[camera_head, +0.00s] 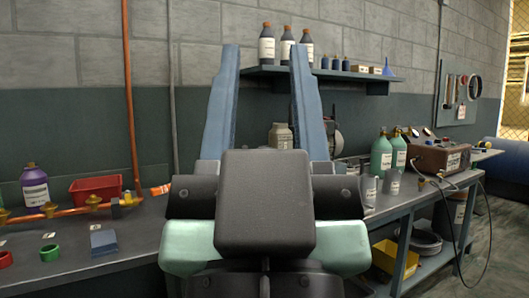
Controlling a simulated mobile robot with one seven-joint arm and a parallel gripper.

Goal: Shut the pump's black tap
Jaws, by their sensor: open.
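My gripper (265,52) fills the middle of the head view, seen from behind. Its two long blue-grey fingers point up and away, wide apart, with nothing between them. A dark rounded machine (336,141) shows just right of the right finger, partly hidden by it; I cannot tell whether it is the pump. I cannot make out a black tap; my gripper and wrist hide the middle of the bench.
On the left bench are a copper pipe with brass valves (60,210), a red bin (95,189) and a purple bottle (34,185). Right are green bottles (381,158) and a brown instrument box (437,156). A shelf (300,72) with bottles hangs behind.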

